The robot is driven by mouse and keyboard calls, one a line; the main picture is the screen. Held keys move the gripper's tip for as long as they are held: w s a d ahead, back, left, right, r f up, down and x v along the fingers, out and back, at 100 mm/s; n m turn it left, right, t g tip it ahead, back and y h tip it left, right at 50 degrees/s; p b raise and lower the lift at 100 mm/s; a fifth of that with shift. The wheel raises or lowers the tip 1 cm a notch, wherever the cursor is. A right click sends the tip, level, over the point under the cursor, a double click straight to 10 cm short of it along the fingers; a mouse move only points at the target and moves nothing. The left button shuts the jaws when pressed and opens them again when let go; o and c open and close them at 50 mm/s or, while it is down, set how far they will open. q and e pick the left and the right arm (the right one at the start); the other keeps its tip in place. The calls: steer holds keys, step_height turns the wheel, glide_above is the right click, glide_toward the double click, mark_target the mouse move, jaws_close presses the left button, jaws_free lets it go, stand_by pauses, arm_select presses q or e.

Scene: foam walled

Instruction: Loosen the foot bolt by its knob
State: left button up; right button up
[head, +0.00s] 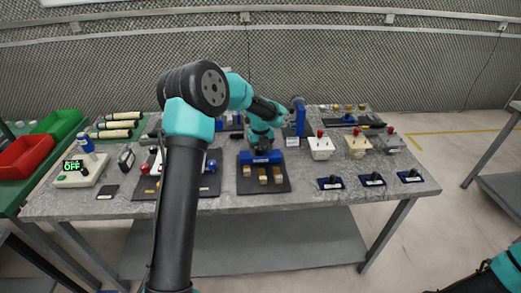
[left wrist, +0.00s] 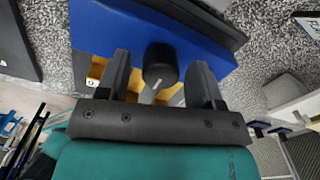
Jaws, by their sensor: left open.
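A blue block-like fixture (head: 261,157) stands on a black board (head: 281,184) with several wooden blocks at its front. In the left wrist view the blue body (left wrist: 205,40) carries a round black knob (left wrist: 161,64) on a pale metal stem. My left gripper (head: 262,148) is at the fixture. The left wrist view shows its two dark fingers (left wrist: 162,72) open, one on each side of the knob, with gaps visible. The head view hides the knob behind my wrist. My right arm shows only at the lower right corner; its gripper is out of view.
Three small blue plates with black knobs (head: 372,180) lie at the table's front right. Red-knobbed boxes (head: 320,147) stand behind them. A blue upright fixture (head: 298,118) rises close behind my wrist.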

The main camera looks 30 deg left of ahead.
arm_select(q)
steer(key=c, duration=0.9)
